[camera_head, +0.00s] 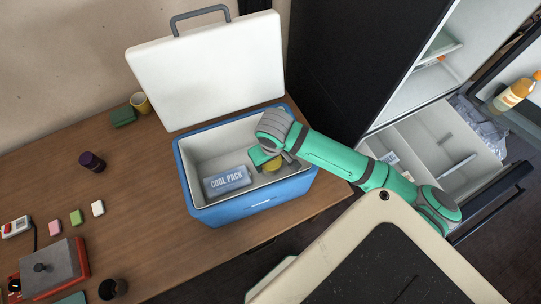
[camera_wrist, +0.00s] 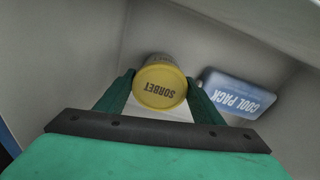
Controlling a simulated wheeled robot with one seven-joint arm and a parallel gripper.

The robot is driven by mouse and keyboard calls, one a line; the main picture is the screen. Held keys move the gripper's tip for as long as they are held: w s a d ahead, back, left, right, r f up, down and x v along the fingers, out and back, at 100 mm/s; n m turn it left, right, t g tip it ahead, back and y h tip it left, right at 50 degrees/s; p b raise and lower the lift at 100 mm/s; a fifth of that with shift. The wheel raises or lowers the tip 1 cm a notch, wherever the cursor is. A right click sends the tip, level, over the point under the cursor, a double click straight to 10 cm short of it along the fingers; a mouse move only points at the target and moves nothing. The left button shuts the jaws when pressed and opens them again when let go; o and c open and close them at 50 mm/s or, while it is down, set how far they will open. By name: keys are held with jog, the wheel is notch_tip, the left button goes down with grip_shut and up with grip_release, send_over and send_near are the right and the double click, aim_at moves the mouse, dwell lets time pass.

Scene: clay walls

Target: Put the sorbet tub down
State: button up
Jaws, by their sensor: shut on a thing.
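The sorbet tub (camera_wrist: 160,84) has a yellow lid with the word SORBET and shows between my fingers in the wrist view. My gripper (camera_wrist: 162,98) is shut on it, one green finger on each side. In the head view the tub (camera_head: 272,165) is partly hidden by my gripper (camera_head: 270,160), inside the blue cooler (camera_head: 262,206) near its right end. The cooler's white lid (camera_head: 210,75) stands open. I cannot tell whether the tub touches the cooler floor.
A blue cool pack (camera_head: 228,180) lies in the cooler, left of the tub; it shows right of it in the wrist view (camera_wrist: 238,94). The cooler stands on a wooden table (camera_head: 140,215). An open fridge with a pulled-out drawer (camera_head: 425,150) is at the right.

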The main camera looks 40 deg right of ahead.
aim_at(272, 163)
jog(key=shift+f, duration=0.2)
jog(key=o, duration=1.3)
jog(key=shift+r, duration=0.6)
jog(key=r, duration=0.3)
jog(key=s+r, duration=0.1)
jog(key=r, duration=0.7)
jog(key=shift+s+a, duration=0.15)
jog(key=shift+a, duration=0.1)
